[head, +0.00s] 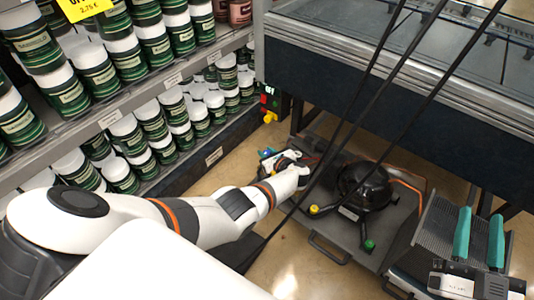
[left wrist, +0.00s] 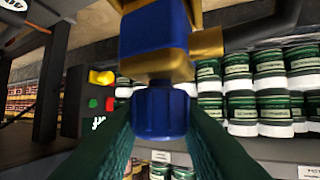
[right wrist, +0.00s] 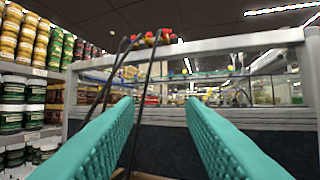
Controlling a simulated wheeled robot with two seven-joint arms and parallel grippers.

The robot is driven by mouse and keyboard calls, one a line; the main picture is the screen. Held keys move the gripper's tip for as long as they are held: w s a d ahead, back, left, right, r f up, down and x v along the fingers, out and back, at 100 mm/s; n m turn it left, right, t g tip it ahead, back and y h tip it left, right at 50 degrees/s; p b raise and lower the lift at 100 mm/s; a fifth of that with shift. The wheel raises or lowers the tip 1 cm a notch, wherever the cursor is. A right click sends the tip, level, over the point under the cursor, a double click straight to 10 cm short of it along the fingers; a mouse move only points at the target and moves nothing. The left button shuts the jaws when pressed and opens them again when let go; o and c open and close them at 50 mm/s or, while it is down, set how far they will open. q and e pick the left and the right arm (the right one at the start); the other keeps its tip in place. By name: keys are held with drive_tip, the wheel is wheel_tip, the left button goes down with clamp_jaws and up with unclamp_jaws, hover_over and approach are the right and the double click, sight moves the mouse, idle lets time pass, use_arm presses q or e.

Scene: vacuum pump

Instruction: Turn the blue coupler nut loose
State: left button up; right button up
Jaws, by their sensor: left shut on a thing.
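The blue coupler nut (left wrist: 159,112) is ribbed and sits below a brass fitting (left wrist: 157,66) and a blue block (left wrist: 155,32) in the left wrist view. My left gripper (left wrist: 160,122) is shut on the nut, with one green finger on each side of it.
The pump stands on a grey cart plate (head: 330,222) with a handle. Shelves of green-labelled jars (head: 150,130) line the left. A dark freezer cabinet (head: 400,90) stands behind. Black hoses (head: 370,97) cross in front of it. Bare floor lies below the cart.

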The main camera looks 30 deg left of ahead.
drive_tip(key=shift+s+r+t, duration=0.15)
drive_tip(key=shift+r+t, duration=0.15)
use_arm(q)
drive_tip(key=o, duration=1)
use_arm(e)
drive_tip(key=shift+r, duration=0.1)
